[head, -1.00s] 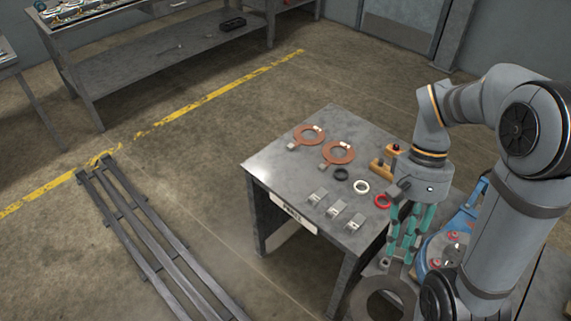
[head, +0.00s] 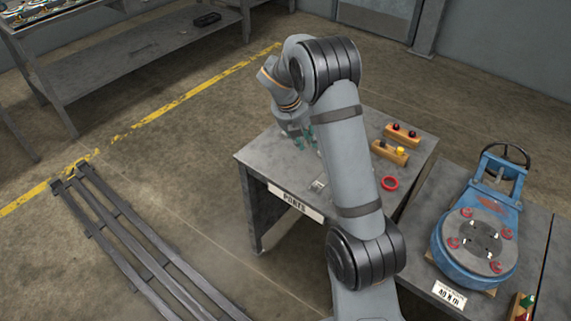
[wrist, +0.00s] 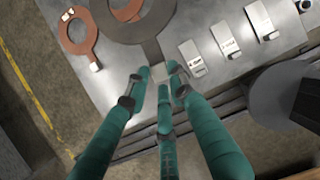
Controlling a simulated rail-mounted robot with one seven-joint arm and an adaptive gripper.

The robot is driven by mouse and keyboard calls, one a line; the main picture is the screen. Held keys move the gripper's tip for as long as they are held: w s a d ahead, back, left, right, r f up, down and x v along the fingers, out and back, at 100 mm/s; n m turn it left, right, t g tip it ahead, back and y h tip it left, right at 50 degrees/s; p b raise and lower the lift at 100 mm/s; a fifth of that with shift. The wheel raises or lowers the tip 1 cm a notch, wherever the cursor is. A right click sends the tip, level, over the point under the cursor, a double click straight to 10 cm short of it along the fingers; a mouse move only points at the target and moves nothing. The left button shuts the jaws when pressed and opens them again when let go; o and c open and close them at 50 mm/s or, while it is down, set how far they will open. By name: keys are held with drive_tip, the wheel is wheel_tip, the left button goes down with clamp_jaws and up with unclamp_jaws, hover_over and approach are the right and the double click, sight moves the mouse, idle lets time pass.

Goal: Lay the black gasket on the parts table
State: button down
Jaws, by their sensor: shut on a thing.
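My gripper (wrist: 160,74), with teal fingers, is shut on the tab of the black gasket (wrist: 126,35), a dark flat ring. In the wrist view the gasket is over the parts table (wrist: 125,62); I cannot tell whether it touches the top. A copper-coloured gasket (wrist: 128,12) shows through its hole, and another copper-coloured gasket (wrist: 70,46) lies beside it to the left. In the head view my gripper (head: 306,138) is over the left part of the parts table (head: 252,158). My arm hides the held gasket there.
Several grey tagged blocks, one of them this block (wrist: 193,58), line the table's front. A red ring (head: 390,183) and wooden blocks with knobs (head: 390,153) sit at the right. A blue machine (head: 475,265) stands on the right bench. A low rack (head: 125,235) lies on the floor.

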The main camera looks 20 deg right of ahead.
drive_tip(key=n, duration=0.1)
hover_over(270, 172)
drive_tip(key=a, duration=0.1)
drive_tip(key=f, duration=0.7)
drive_tip(key=shift+s+f, duration=0.15)
drive_tip(key=shift+s, duration=0.2)
drive_tip(key=shift+f+b, duration=0.35)
drive_tip(key=shift+f, duration=1.65)
drive_tip(key=shift+f, duration=0.6)
drive_tip(key=c, duration=1.6)
unclamp_jaws()
drive_tip(key=shift+s, duration=0.1)
drive_tip(key=shift+o, duration=0.6)
